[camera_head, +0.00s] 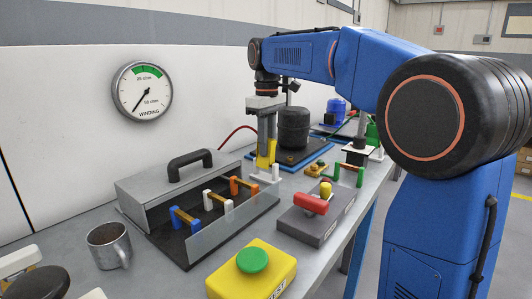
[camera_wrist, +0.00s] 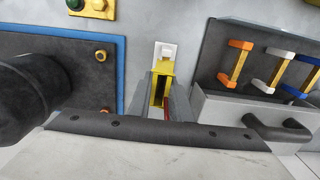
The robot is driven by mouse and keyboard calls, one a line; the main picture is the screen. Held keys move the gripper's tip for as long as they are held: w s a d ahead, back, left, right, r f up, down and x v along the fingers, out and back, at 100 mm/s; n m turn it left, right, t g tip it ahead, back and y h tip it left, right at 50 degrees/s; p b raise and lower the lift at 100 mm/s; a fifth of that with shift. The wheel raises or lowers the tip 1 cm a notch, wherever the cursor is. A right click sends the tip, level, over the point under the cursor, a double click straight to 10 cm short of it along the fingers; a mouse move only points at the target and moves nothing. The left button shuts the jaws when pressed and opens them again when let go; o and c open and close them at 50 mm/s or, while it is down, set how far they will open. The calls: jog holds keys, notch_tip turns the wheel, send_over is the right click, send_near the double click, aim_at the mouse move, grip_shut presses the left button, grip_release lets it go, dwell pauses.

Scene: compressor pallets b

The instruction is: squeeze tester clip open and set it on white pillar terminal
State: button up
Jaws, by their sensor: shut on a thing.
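My gripper (camera_head: 266,150) points down at the back of the bench and is shut on the yellow tester clip (camera_head: 263,163). In the wrist view the yellow clip (camera_wrist: 158,88) sits between my fingers (camera_wrist: 163,98). A white pillar terminal (camera_head: 276,173) stands close beside the clip. In the wrist view the white terminal (camera_wrist: 168,52) is just beyond the clip's far end. I cannot tell whether clip and terminal touch. A red lead (camera_head: 234,133) runs behind my gripper, and a bit of red shows by the clip.
A black compressor (camera_head: 293,127) stands on a blue-edged pallet behind. An open grey case (camera_head: 150,186) with blue, white and orange-ended clips lies in front. A red-handled grey box (camera_head: 312,205), a yellow box with green button (camera_head: 252,262) and a metal mug (camera_head: 108,244) are nearer. A round winding gauge (camera_head: 142,90) hangs on the wall.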

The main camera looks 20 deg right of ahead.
jog(key=shift+c, duration=0.6)
jog(key=shift+s+a+r, duration=0.1)
jog(key=shift+r, duration=1.15)
jog(key=shift+s+a+r, duration=0.1)
jog(key=shift+r, duration=1.1)
